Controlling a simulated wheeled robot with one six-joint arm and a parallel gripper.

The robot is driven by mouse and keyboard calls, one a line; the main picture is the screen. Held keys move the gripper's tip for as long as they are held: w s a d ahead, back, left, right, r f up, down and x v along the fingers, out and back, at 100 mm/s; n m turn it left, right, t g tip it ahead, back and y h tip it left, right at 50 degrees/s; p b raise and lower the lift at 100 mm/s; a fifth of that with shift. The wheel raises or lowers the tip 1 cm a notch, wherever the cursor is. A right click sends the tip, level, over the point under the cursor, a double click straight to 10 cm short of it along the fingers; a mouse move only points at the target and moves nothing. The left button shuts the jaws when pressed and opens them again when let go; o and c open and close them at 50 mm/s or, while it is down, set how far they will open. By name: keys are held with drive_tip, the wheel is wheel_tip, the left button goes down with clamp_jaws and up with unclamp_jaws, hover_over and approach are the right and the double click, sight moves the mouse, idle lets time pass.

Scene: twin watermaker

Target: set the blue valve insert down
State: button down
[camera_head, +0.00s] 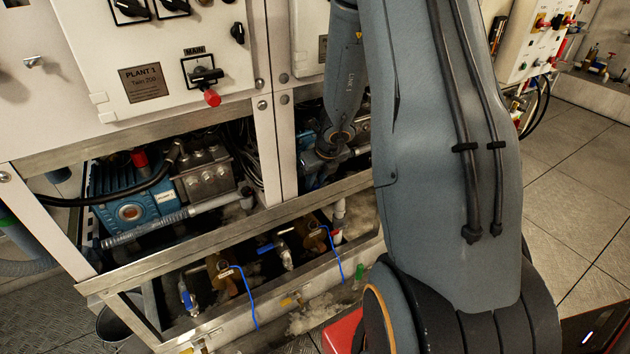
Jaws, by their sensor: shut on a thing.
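I cannot make out the blue valve insert in the head view. My gripper does not show either; my arm covers much of the right half, and its far end reaches down to the right bay of the cabinet. What lies beyond my wrist there is hidden or too dark to tell. Two valves with blue handles show in the lower trough, one at the left (188,299) and one in the middle (268,248). I cannot tell whether either has to do with the insert.
The white cabinet (70,60) has a metal-framed lower trough (190,258) with pipes. A blue pump (135,205) fills the left bay. A red object (345,332) is partly hidden by my arm, near a small green item (359,276). Tiled floor (570,190) is open at right.

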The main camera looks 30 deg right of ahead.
drive_tip(key=c, duration=1.5)
unclamp_jaws()
drive_tip(key=shift+f, duration=0.1)
drive_tip(key=shift+c, duration=0.2)
drive_tip(key=shift+s+r+p, duration=0.1)
drive_tip(key=shift+r+p, duration=0.3)
drive_tip(key=shift+r, duration=0.1)
drive_tip(key=p+v, duration=0.2)
drive_tip(key=v, duration=0.2)
drive_tip(key=shift+s+r, duration=0.25)
drive_tip(key=shift+s, duration=0.05)
drive_tip(key=s+b, duration=0.5)
drive_tip(key=s, duration=0.5)
drive_tip(key=s+a+r+n+g+y, duration=0.1)
drive_tip(key=a+r+n, duration=0.1)
drive_tip(key=a+n, duration=0.5)
drive_tip(key=s+a+r+n+y, duration=0.1)
drive_tip(key=s+a+r+n, duration=0.1)
drive_tip(key=a+n, duration=0.5)
drive_tip(key=s+r+n+g+h, duration=0.2)
drive_tip(key=s+n, duration=0.5)
drive_tip(key=n, duration=1.4)
drive_tip(key=shift+a+r+g+b, duration=0.3)
drive_tip(key=shift+a+r+g, duration=0.2)
drive_tip(key=shift+g, duration=0.3)
